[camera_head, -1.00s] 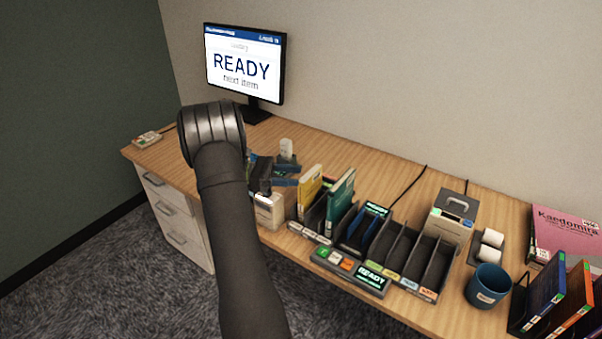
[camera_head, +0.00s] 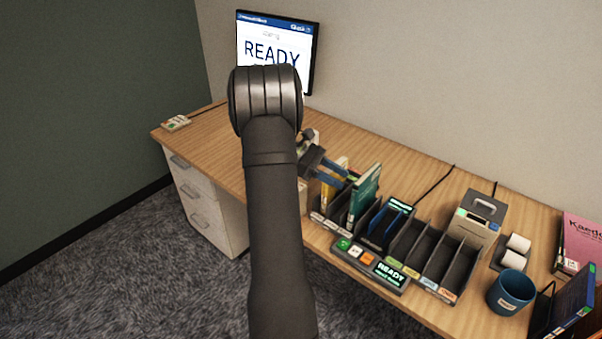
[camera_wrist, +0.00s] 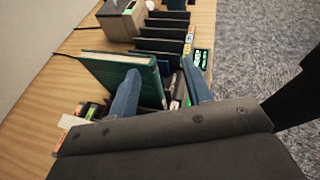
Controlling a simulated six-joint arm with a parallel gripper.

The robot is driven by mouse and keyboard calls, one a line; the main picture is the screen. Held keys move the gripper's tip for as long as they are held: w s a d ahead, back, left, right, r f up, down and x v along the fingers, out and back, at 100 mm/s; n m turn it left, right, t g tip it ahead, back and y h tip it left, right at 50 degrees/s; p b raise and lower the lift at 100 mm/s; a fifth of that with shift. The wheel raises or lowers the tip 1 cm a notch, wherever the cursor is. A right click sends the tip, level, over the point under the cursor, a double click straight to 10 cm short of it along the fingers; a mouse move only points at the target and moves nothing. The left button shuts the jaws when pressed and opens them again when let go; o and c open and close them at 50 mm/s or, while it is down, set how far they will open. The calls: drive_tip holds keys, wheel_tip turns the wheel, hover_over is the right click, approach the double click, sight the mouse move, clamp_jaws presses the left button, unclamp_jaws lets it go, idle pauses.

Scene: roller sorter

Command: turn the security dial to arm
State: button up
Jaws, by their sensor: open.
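I cannot make out a security dial in either view. The roller sorter (camera_head: 412,290) stands on the desk with dark upright slots. Its front panel has green, white and orange buttons (camera_head: 355,251) and a lit READY display (camera_head: 390,273). My gripper (camera_head: 335,170) is open above the sorter's left end, near a yellow book (camera_head: 331,182) and a green book (camera_head: 364,194). In the wrist view my two blue fingers (camera_wrist: 160,68) are apart, with the green book (camera_wrist: 125,68) close by the left finger. My arm hides the desk behind it.
A monitor (camera_head: 270,50) reading READY stands at the back. A small keypad-like box (camera_head: 176,123) lies at the far left corner. Bare desk (camera_head: 205,145) lies left.

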drive_tip(key=w+a+r+m+t+y, duration=0.25)
drive_tip(key=r+t+y, duration=0.2)
drive_tip(key=y, duration=0.35)
drive_tip(key=w+a+r+m+t+y, duration=0.1)
drive_tip(key=w+a+r+t+y, duration=0.3)
drive_tip(key=y, duration=0.4)
drive_tip(key=shift+t, duration=0.35)
drive_tip(key=x, duration=0.5)
drive_tip(key=s+x, duration=0.1)
drive_tip(key=x, duration=1)
drive_tip(key=shift+s+f, duration=0.1)
drive_tip(key=shift+f, duration=0.25)
